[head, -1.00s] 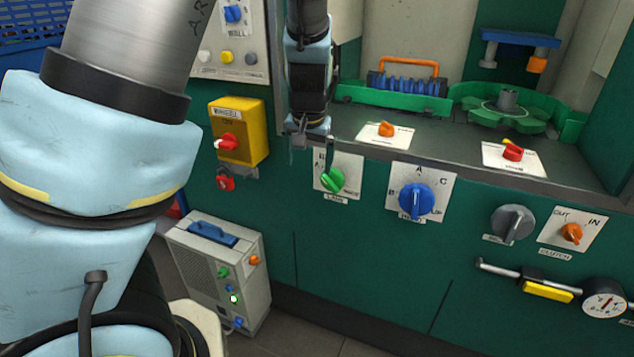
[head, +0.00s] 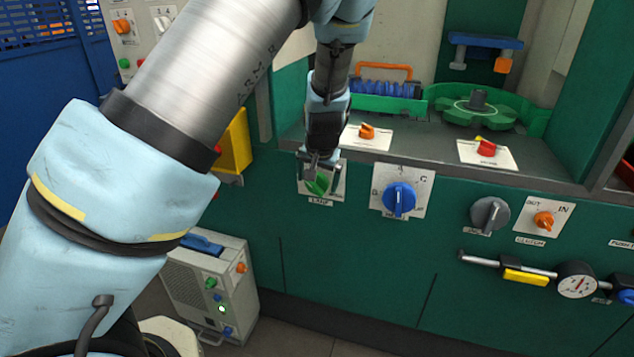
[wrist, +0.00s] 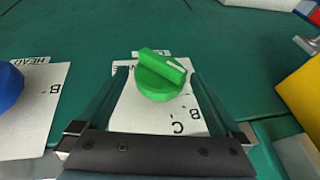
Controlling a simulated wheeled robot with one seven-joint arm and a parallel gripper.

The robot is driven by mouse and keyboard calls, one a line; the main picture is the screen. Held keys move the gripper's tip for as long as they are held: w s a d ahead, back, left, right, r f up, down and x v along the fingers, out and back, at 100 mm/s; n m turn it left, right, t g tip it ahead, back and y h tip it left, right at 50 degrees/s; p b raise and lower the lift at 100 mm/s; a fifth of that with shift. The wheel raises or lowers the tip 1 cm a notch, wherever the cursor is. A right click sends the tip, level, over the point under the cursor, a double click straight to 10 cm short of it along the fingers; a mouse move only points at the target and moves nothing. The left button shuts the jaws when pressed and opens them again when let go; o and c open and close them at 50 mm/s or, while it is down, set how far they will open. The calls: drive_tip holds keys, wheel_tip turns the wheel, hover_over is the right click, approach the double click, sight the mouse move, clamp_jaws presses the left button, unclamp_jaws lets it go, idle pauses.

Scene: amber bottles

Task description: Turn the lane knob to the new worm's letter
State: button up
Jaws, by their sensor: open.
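The green lane knob (head: 317,184) sits on a white plate on the green machine front, partly hidden by my gripper (head: 320,162). In the wrist view the knob (wrist: 160,77) stands between my two open fingers, with a gap on each side. Its ridge slants from upper left to lower right, with a white line along it. The plate (wrist: 135,118) shows a B and a C on the near right side; its other letters are hidden or unclear. A blue ribbed part (head: 385,88), perhaps the worm, lies in a green tray under an orange handle; no letter is readable on it.
The blue head knob (head: 398,199) is right of the lane knob. A grey knob (head: 489,215) and orange clutch knob (head: 543,219) are farther right. A yellow box (head: 236,142) is close on the left. Orange (head: 367,131) and red (head: 486,147) knobs sit on the ledge.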

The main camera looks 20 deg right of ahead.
drive_tip(key=shift+x, duration=0.9)
drive_tip(key=shift+c, duration=0.2)
drive_tip(key=c, duration=1.2)
